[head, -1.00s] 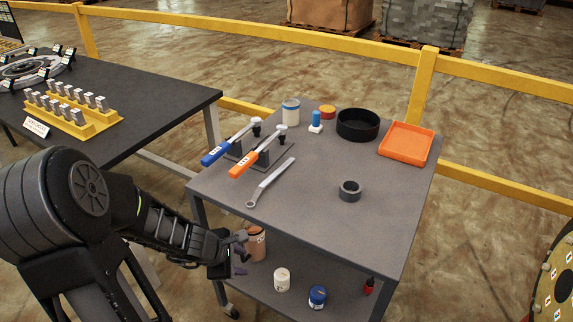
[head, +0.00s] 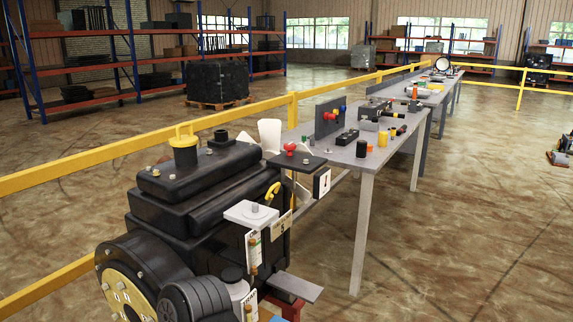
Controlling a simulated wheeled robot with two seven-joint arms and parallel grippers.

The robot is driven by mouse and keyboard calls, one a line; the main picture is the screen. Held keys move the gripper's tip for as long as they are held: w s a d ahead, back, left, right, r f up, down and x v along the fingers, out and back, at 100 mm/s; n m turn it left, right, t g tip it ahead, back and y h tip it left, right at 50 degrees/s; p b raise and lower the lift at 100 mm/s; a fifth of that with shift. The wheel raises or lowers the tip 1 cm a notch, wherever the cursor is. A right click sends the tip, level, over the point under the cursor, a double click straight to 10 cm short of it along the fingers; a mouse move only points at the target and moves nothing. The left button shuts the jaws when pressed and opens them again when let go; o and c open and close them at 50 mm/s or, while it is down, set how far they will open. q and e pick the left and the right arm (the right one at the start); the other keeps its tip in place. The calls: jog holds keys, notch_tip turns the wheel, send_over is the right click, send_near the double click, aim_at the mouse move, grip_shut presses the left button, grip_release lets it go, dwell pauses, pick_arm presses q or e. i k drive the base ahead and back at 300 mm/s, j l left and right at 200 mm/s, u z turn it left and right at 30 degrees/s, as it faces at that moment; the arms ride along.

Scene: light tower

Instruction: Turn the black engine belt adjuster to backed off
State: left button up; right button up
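A black engine (head: 205,185) stands at the lower left of the head view. Its front carries a large dark wheel with a yellow lettered face (head: 122,295), cut off by the frame's bottom. A black ribbed round part (head: 195,298) sits beside it; I cannot tell whether it belongs to the belt. I cannot make out the black belt adjuster or its setting. A red knob (head: 290,147), a yellow hooked handle (head: 273,190) and white labels (head: 253,248) show on the engine's right side. Neither gripper is in view.
A long grey table (head: 345,160) behind the engine holds a dark panel with coloured knobs (head: 330,117) and several small parts. A yellow rail (head: 60,170) runs along the left. Shelves (head: 130,60) stand far back.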

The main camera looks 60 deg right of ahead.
aim_at(289, 147)
jog(key=z, duration=2)
